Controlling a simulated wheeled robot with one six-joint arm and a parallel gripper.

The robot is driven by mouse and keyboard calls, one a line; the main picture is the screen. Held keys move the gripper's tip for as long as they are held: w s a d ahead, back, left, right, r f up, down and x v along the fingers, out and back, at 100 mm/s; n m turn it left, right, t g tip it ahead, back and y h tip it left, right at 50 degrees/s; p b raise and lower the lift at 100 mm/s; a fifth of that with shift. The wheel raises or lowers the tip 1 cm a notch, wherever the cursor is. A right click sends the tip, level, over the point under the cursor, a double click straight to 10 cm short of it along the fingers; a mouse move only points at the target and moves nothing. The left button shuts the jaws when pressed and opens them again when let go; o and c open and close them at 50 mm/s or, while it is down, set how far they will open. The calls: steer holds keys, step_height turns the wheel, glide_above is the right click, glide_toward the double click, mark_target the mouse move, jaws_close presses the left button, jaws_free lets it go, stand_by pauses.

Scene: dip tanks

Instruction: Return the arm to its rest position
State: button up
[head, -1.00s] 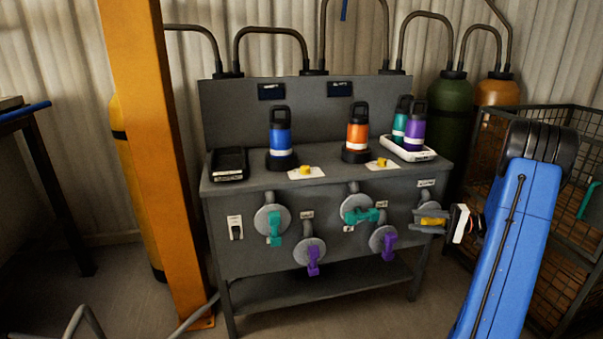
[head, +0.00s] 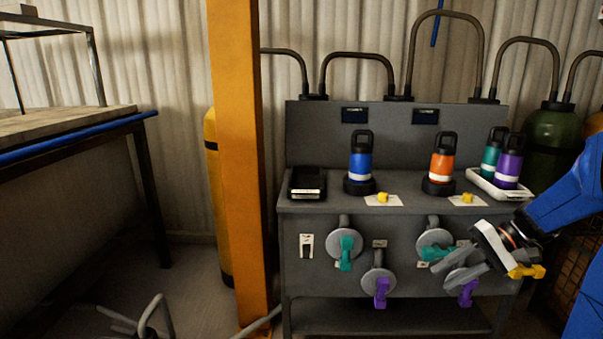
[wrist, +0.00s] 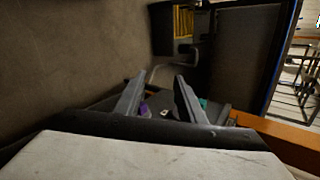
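My gripper (head: 447,272) is at the lower right in the head view, in front of the right part of the grey dip-tank stand (head: 318,275). Its grey fingers point left and cover part of the valves there. In the wrist view the two fingers (wrist: 162,76) stand apart with nothing seen between them. My blue arm (head: 565,200) comes in from the right edge, partly out of view. A yellow piece (head: 525,271) shows beside the gripper; I cannot tell what it is attached to.
Blue (head: 361,162), orange (head: 442,162), teal (head: 491,158) and purple (head: 509,165) bottles stand on the stand top. An orange post (head: 237,160) rises left of it. A table (head: 75,140) is at the far left. Bare floor (head: 190,270) lies between.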

steer(key=s+a+n+t+h, duration=0.1)
steer(key=s+a+h, duration=0.3)
steer(key=s, duration=0.6)
steer(key=s+a+r+n+t+h, duration=0.1)
steer(key=s+a+t+h, duration=0.2)
steer(key=s+h, duration=0.3)
steer(key=shift+s+a+n+t, duration=0.3)
steer(key=shift+s+a, duration=0.25)
steer(key=shift+s, duration=2.05)
